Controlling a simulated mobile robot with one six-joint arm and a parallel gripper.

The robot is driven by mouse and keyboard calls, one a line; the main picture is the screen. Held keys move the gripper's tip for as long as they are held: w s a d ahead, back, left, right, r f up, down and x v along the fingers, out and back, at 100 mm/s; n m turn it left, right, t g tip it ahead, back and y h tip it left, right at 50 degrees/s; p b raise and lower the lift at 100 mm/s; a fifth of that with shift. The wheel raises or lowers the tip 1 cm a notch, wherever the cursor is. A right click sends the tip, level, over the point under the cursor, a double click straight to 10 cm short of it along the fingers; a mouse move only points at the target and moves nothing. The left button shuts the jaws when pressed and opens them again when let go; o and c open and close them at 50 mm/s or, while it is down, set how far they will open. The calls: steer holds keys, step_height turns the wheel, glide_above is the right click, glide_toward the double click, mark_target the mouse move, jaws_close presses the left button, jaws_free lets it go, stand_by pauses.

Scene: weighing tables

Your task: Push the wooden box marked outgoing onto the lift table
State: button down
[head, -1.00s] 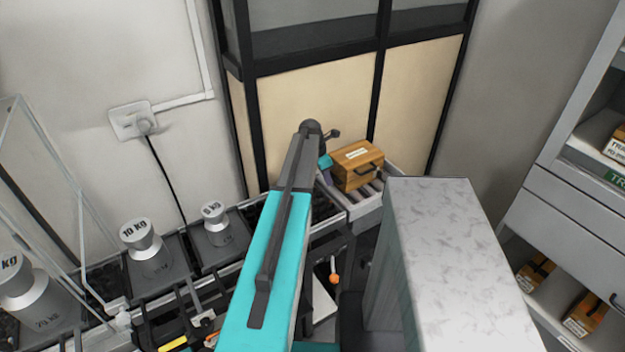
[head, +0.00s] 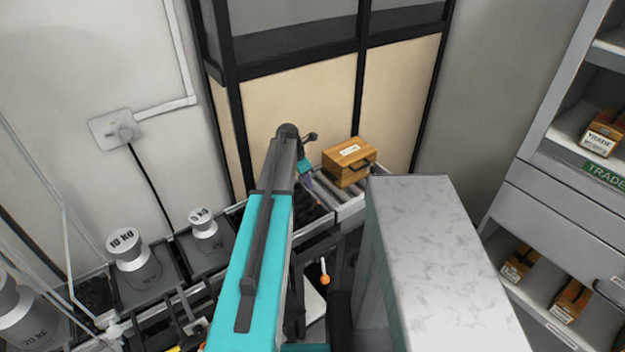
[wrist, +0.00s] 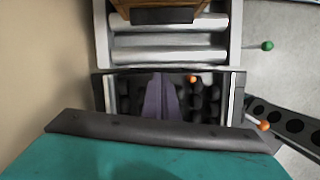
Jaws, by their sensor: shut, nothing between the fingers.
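The wooden box (head: 348,164) has a white label, too small to read, and a dark handle. It sits upright on the grey rollers of a table (head: 350,208) at the end of the dark conveyor line, which looks like the lift table. In the wrist view the box's lower edge (wrist: 165,14) shows at the top, with bare rollers in front of it. My gripper (head: 307,179) is short of the box with a gap between them. In the wrist view its purple fingers (wrist: 162,98) are shut and empty, over the dark wheeled conveyor before the roller table.
Metal weights (head: 130,250) stand on the line at left. A beige-panelled frame (head: 290,100) rises behind the table. A lever with an orange knob (head: 323,278) stands below the line; a green knob (wrist: 267,46) is beside the rollers. Shelves (head: 560,220) with wooden boxes are at right.

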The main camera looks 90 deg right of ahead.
steer(key=shift+w+a+r+b, duration=0.15)
steer(key=shift+r+b, duration=0.15)
steer(key=shift+r, duration=0.15)
steer(key=b+v, duration=0.2)
steer(key=v, duration=0.7)
steer(key=shift+r, duration=0.2)
